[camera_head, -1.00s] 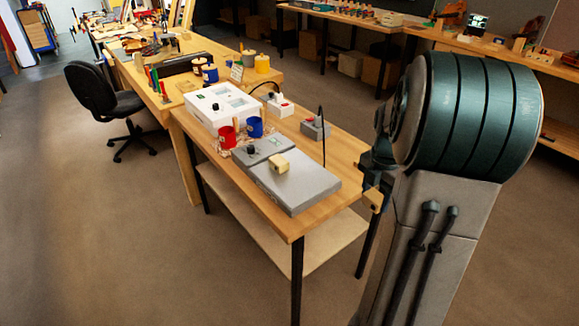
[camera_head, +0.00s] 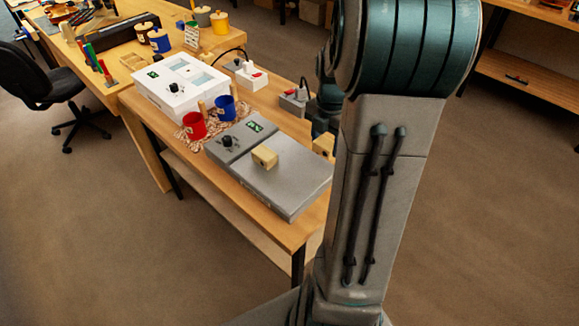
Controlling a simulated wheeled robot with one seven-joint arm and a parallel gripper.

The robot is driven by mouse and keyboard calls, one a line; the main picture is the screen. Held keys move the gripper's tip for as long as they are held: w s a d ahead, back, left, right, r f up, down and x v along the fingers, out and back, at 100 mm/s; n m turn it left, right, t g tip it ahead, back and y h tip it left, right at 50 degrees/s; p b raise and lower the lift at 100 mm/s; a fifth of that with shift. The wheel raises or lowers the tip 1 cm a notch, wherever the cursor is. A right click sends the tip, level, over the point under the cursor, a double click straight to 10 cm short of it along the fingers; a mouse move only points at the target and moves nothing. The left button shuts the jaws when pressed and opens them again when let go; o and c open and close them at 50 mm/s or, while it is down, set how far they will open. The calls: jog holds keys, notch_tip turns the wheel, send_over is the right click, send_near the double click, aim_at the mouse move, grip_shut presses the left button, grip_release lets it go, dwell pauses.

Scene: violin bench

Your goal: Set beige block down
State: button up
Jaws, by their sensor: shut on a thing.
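One beige block (camera_head: 264,157) lies on the grey flat plate (camera_head: 290,190) of a bench device. A second beige block (camera_head: 323,145) shows at the lower end of my gripper (camera_head: 324,133), near the plate's far right corner. My gripper is shut on this second block. My arm hides most of the gripper and part of the block, so the fingers are not clear. I cannot tell whether the held block touches anything beneath it.
Left of the plate stand a red cup (camera_head: 194,125), a blue cup (camera_head: 225,107) and a white box device (camera_head: 172,100). A grey box with a cable (camera_head: 293,102) stands behind. The bench's front edge (camera_head: 215,188) is bare.

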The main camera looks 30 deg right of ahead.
send_over(295, 182)
notch_tip(295, 182, down, 5)
jog(key=shift+d+r, duration=0.1)
jog(key=shift+f, duration=2.1)
jog(key=shift+f, duration=0.15)
jog(key=o, duration=0.9)
jog(key=shift+o, duration=0.2)
